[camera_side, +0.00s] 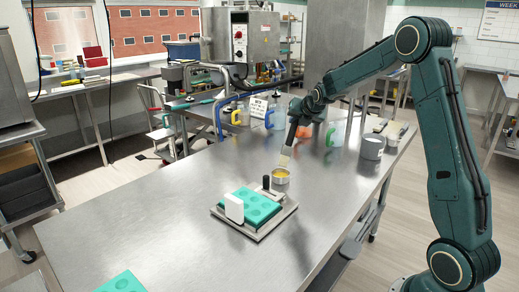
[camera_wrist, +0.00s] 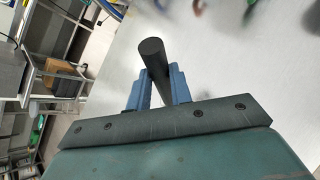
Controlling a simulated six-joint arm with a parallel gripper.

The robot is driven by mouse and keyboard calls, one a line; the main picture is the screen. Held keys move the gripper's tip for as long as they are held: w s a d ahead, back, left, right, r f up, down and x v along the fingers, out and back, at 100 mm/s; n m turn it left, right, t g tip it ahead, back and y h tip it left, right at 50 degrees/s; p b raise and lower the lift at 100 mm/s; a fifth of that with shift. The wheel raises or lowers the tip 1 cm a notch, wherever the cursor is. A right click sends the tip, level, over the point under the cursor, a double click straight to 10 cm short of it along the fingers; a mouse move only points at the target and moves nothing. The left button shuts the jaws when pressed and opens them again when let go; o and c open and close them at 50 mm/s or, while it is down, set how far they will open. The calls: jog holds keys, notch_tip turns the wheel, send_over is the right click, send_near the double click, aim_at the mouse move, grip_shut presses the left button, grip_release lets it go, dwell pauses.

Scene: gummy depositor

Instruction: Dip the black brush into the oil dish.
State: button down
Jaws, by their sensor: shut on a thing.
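My gripper (camera_side: 298,115) is shut on the black brush (camera_side: 291,136), which hangs bristles down with a slight tilt. In the wrist view, the blue fingers (camera_wrist: 158,84) close on both sides of the round black handle (camera_wrist: 153,55). The pale bristles (camera_side: 285,157) are just above the oil dish (camera_side: 280,181) in the side view. The dish is a small round metal cup with yellow oil in it, standing on the steel table. The bristle tips look close to the rim, but I cannot tell the exact gap. The wrist view does not show the bristles or the dish.
A grey pot (camera_side: 372,148) and pitchers stand behind. The table's left part (camera_side: 130,225) is mostly clear.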

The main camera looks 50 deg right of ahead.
aim_at(294, 130)
jog(key=shift+a+f, duration=0.3)
jog(key=shift+f, duration=0.5)
jog(key=shift+a+f, duration=0.3)
jog(key=shift+f, duration=0.5)
dwell(0.3)
jog(key=shift+d+r, duration=0.3)
jog(key=shift+r, duration=0.3)
jog(key=shift+d+r, duration=0.25)
jog(key=shift+r, duration=0.35)
jog(key=shift+d+r, duration=0.3)
jog(key=shift+r, duration=0.3)
jog(key=shift+r, duration=0.1)
jog(key=shift+r, duration=2.45)
